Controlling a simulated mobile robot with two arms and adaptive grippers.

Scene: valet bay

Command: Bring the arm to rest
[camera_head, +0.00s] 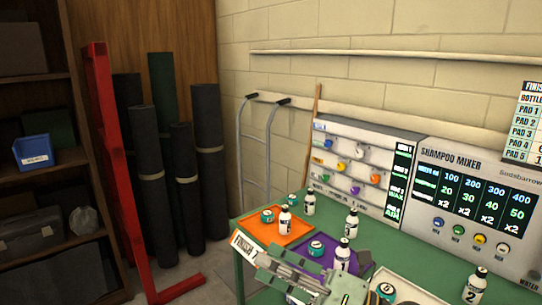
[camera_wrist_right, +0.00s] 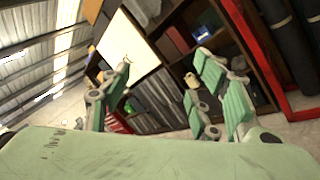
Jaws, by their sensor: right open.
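My right gripper (camera_head: 286,274) shows at the bottom middle of the head view, in front of the green table (camera_head: 239,262). Its green-padded fingers stand well apart in the right wrist view (camera_wrist_right: 162,82), with nothing between them. In the head view the gripper and wrist hide part of the purple pad (camera_head: 309,251) and the table's front. I cannot tell its exact height over the table. My left gripper is not in view.
White bottles and teal-lidded tins stand on the table's orange pad (camera_head: 272,229), purple pad and pale pad (camera_head: 410,292). The shampoo mixer (camera_head: 470,195) stands behind. A red frame (camera_head: 110,165), dark rolls (camera_head: 207,160) and shelves are left. Floor shows between rolls and table.

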